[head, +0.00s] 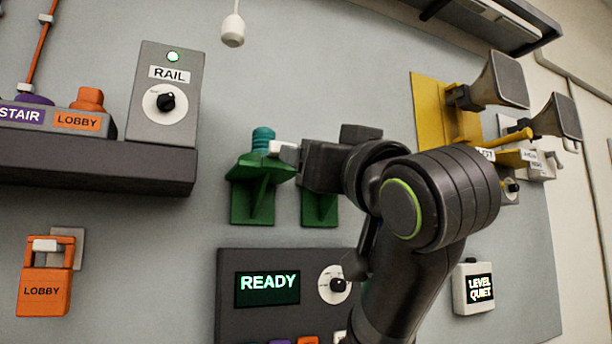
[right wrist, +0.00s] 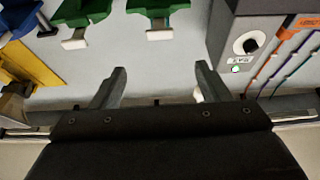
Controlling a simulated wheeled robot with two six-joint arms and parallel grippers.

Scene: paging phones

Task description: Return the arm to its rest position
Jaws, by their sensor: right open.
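My right arm rises from the bottom of the head view, and its dark gripper (head: 298,162) is in front of the green wall brackets. One green bracket (head: 255,198) carries a teal cylinder (head: 262,140); a second green bracket (head: 320,210) is partly hidden behind the gripper. In the right wrist view the two fingers of my right gripper (right wrist: 160,82) are spread wide with nothing between them. Two green brackets (right wrist: 158,8) with white tabs show beyond the fingers, apart from them. My left gripper is in neither view.
The grey RAIL box (head: 165,95) and a dark shelf (head: 95,165) are on the left. A READY panel (head: 268,288) is below the gripper. A yellow bracket (head: 435,110) with two horns (head: 502,80) is at the right.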

